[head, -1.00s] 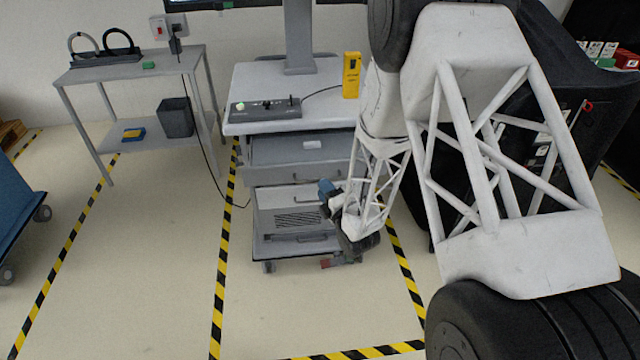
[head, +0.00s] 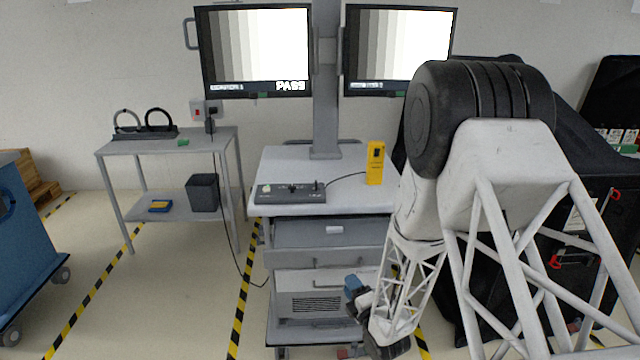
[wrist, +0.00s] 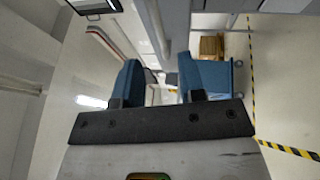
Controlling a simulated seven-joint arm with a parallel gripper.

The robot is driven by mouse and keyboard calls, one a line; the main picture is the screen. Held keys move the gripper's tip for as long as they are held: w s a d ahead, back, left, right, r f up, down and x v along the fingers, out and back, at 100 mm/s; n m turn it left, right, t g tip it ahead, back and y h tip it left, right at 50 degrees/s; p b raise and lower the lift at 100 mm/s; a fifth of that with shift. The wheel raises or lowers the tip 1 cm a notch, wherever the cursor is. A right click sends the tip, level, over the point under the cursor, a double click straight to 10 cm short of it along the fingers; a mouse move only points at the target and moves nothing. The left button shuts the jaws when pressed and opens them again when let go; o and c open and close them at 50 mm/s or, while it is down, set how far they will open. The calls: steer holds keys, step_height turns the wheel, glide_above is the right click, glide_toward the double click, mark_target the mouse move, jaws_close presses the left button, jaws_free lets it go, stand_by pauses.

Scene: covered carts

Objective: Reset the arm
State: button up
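My arm's white lattice links and black joints fill the right of the head view. My gripper (head: 358,300) is low in front of the grey cart's drawers (head: 320,285), with a blue finger pointing up and left. In the wrist view my gripper (wrist: 158,76) shows two blue fingers standing apart, with nothing seen held between them. The right finger is hard to separate from a blue surface behind it. Whether the gripper touches the cart cannot be told.
The cart's top holds a control box (head: 290,192) and a yellow device (head: 375,163), with two monitors (head: 255,50) above. A side table (head: 215,140) stands left, a blue cart (head: 25,235) at far left. Black covered equipment (head: 590,190) is at right. Striped floor between is clear.

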steer(key=s+d+r+m+g+h, duration=0.25)
steer(key=r+m, duration=0.35)
steer(key=r, duration=0.3)
steer(key=s+d+r+m+g+h, duration=0.2)
steer(key=r+m+g+h, duration=0.25)
steer(key=r, duration=0.35)
steer(key=s+r+m+g, duration=0.3)
steer(key=s+r+m, duration=0.1)
steer(key=s, duration=0.6)
steer(key=s+r+m+g, duration=0.3)
steer(key=s+r+m, duration=0.1)
steer(key=s, duration=0.7)
steer(key=s+d+r+m+g, duration=0.1)
steer(key=s+r+m, duration=0.3)
steer(key=s, duration=0.6)
steer(key=shift+s+r+m+g+h, duration=0.15)
steer(key=shift+r+m+g+h, duration=0.3)
steer(key=shift+g, duration=0.45)
steer(key=shift+f, duration=0.15)
